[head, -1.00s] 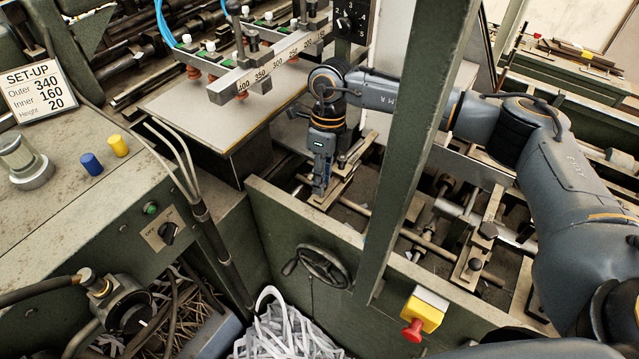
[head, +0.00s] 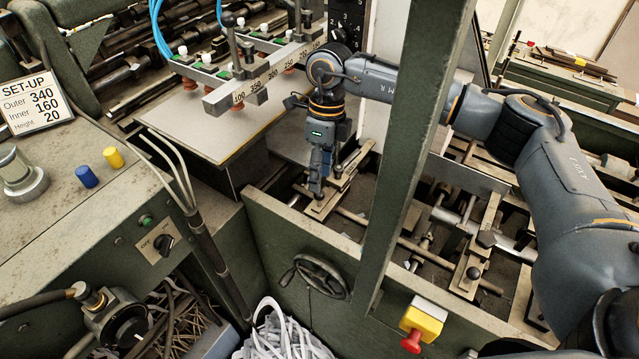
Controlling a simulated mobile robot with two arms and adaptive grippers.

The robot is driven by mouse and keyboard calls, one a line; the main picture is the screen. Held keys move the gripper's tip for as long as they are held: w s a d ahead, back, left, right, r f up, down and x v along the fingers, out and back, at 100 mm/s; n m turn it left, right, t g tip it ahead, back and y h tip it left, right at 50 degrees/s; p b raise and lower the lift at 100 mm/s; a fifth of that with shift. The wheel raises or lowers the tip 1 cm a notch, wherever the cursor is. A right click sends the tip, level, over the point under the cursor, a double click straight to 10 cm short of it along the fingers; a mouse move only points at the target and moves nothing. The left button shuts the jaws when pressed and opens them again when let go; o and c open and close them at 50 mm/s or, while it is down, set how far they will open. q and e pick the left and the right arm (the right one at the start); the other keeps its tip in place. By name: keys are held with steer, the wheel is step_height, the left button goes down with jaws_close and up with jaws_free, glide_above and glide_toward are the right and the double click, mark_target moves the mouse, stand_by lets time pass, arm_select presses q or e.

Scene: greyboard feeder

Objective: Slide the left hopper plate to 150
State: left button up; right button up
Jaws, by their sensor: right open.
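My right gripper (head: 316,190) points down into the machine's open bay, its jaws open. Its fingertips are at a beige flat bracket (head: 343,182), which may be the left hopper plate; I cannot tell whether they touch it. A second similar bracket (head: 466,273) sits further right on the rods, beyond the green post. A bar with printed numbers (head: 262,78) runs above a grey board at the back; the 150 end is near my right wrist. My left gripper is not in view.
A green post (head: 415,150) stands between the bay's left part and my right forearm. A handwheel (head: 314,276) and a red stop button (head: 412,341) are on the front. A set-up card (head: 33,100) reads Outer 340, Inner 160, Height 20.

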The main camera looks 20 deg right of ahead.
step_height(320, 180, up, 8)
steer(key=w+d, duration=0.1)
steer(key=shift+f, duration=0.15)
stand_by(0.4)
